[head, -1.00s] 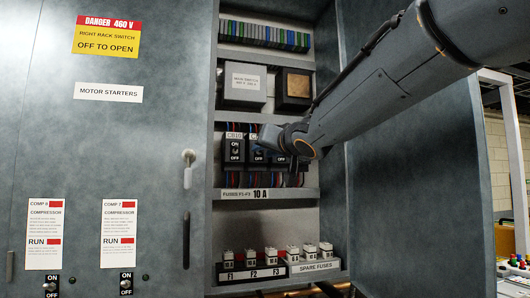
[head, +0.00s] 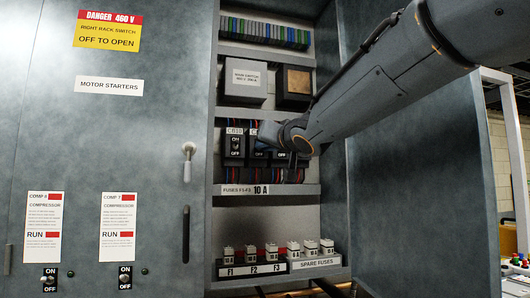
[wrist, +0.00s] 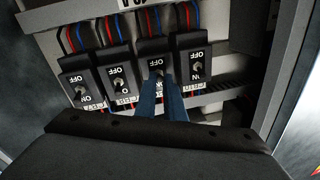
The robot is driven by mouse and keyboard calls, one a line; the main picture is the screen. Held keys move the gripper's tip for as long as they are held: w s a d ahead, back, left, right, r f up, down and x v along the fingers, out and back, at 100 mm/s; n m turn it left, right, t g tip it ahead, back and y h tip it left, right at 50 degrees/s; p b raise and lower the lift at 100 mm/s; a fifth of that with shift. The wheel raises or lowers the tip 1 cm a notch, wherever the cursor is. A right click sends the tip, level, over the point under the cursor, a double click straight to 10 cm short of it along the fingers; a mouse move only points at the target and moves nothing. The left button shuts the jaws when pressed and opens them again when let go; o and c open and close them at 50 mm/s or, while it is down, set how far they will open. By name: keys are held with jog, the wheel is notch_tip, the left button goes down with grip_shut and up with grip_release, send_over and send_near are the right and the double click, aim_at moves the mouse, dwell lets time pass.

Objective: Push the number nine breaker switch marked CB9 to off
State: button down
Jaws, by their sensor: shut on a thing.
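The breaker next to CB10 (head: 259,154) has a label of which only a "C" shows in the head view; I take it to be CB9. My gripper (head: 261,138) covers most of its upper part, with OFF readable below. In the wrist view, which is upside down, this breaker (wrist: 154,48) is second from the right. My blue fingers (wrist: 162,77) are closed together at its switch lever. The lever is mostly hidden between them, so I cannot tell its position.
The CB10 breaker (head: 234,150) stands just left, close beside my gripper; it also shows at the right of the wrist view (wrist: 193,62). Other breakers (wrist: 116,72) stand on the other side. A fuse shelf (head: 305,190) runs below.

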jog(key=shift+w+f+n+t+y+b, duration=0.15)
jog(key=shift+f+t+y+b, duration=0.6)
jog(key=shift+b, duration=4.6)
jog(key=shift+w+f+n+t+y+b, duration=0.25)
jog(key=shift+t+b, duration=0.9)
jog(key=shift+b, duration=4.15)
jog(key=shift+s+b, duration=0.2)
jog(key=shift+b, duration=0.6)
jog(key=c, duration=1.9)
grip_release()
jog(key=shift+d, duration=0.1)
jog(key=shift+o, duration=0.2)
